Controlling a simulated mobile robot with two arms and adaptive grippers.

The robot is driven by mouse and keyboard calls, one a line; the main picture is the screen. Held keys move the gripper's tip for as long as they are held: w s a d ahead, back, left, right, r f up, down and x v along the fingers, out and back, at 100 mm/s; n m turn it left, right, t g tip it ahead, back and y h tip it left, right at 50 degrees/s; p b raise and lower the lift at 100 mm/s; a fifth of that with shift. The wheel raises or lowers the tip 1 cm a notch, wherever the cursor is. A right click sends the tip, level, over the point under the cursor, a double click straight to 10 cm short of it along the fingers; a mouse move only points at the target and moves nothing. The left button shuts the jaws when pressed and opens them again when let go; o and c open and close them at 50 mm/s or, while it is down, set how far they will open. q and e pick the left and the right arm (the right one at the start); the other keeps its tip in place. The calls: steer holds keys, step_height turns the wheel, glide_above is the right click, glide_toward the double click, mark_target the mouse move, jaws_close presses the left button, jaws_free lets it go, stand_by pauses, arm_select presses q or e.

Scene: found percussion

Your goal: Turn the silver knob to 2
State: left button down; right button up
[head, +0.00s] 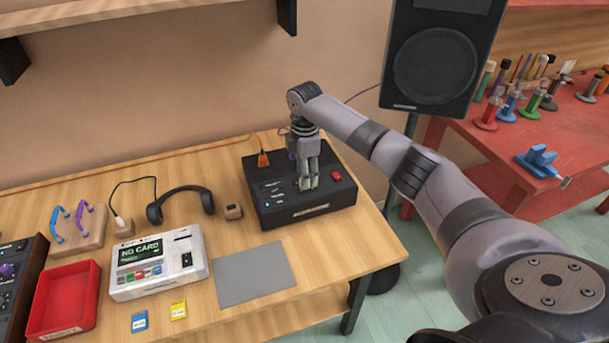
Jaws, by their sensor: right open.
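A black box (328,205) with white markings, a red switch (336,176) and a small blue light (267,204) sits on the wooden table. My right gripper (308,184) points straight down over the middle of the box's top, its fingertips at or just above the surface. It is open. I cannot make out the silver knob; the gripper's fingers cover that part of the panel. The number marks are too small to read. My left gripper is not in view.
An orange plug (263,159) is at the box's back edge. Left of the box are a small wooden block (233,211), headphones (181,201) and a white card device (160,272). A grey mat (254,274) lies in front. A speaker (436,62) stands behind right.

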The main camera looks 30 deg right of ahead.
steer(key=shift+f, duration=1.1)
steer(key=shift+c, duration=0.6)
jaws_close()
